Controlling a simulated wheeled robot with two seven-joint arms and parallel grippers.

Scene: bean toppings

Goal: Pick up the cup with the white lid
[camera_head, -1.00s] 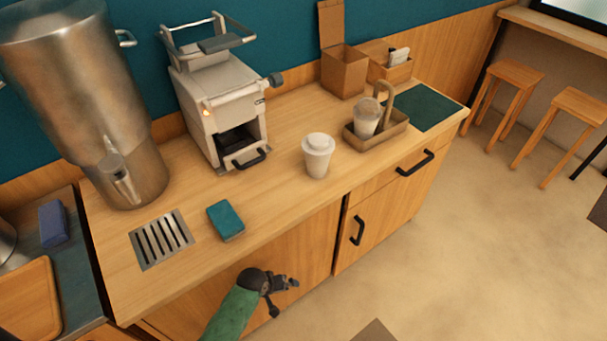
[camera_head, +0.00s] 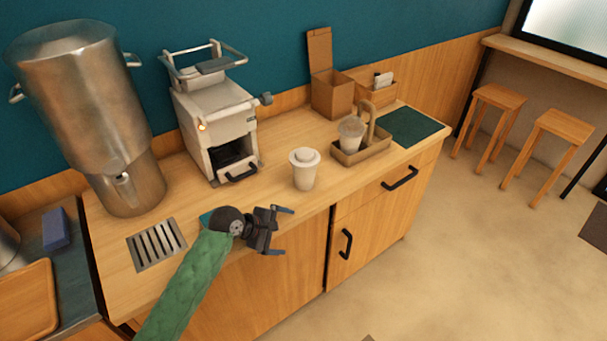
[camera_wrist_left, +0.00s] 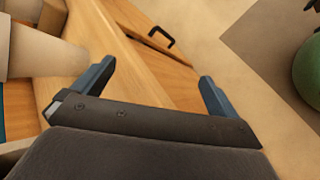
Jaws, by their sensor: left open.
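The cup with the white lid (camera_head: 304,170) stands upright on the wooden counter, near its front edge. My left gripper (camera_head: 284,231) is open and empty, to the left of the cup and nearer the front, by the counter's front edge. It is apart from the cup. In the left wrist view, the open fingers (camera_wrist_left: 155,85) show with nothing between them, and a pale cup-like shape (camera_wrist_left: 45,58) is partly visible at the left, outside the fingers. My right gripper is not in the head view.
A carrier (camera_head: 375,153) holding another cup (camera_head: 351,132) stands right of the lidded cup. Behind are a sealing machine (camera_head: 215,125) and cardboard box (camera_head: 332,95). A metal dispenser (camera_head: 85,90) and drain grate (camera_head: 156,245) are at left. A dark green mat (camera_head: 412,127) lies right.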

